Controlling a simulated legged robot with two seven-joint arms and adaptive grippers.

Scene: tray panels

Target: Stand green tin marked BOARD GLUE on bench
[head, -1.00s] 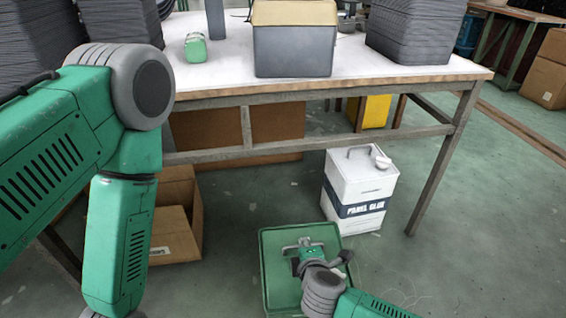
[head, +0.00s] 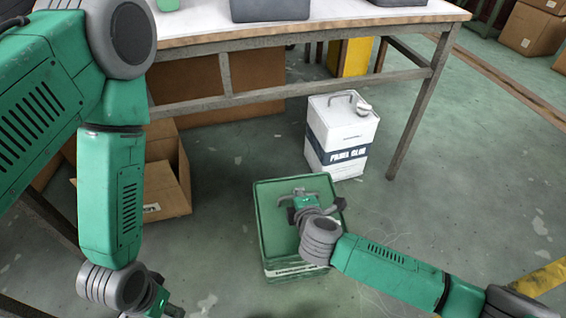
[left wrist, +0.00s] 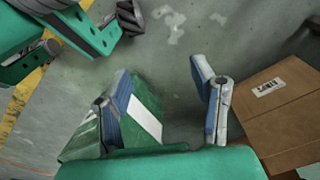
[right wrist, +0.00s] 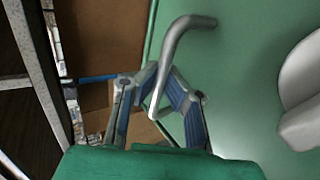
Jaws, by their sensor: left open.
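The green tin (head: 272,240) stands upright in front of the bench; whether its base touches the floor I cannot tell. A pale label (head: 290,270) shows low on its near side, its lettering unreadable. My right gripper (head: 303,197) is at its top handle; in the right wrist view the fingers (right wrist: 165,80) close around the grey bar handle (right wrist: 185,30). My left gripper (head: 160,306) is low at the bottom left of the head view, apart from the tin. In the left wrist view its fingers (left wrist: 165,95) are spread and empty. The bench (head: 330,22) has a white top.
A white tin marked PANEL GLUE (head: 340,128) stands on the floor just behind the green tin. An open cardboard box (head: 165,190) is at the left. Bench legs (head: 420,105) and a lower rail stand behind. Grey bins (head: 270,8) occupy part of the bench top.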

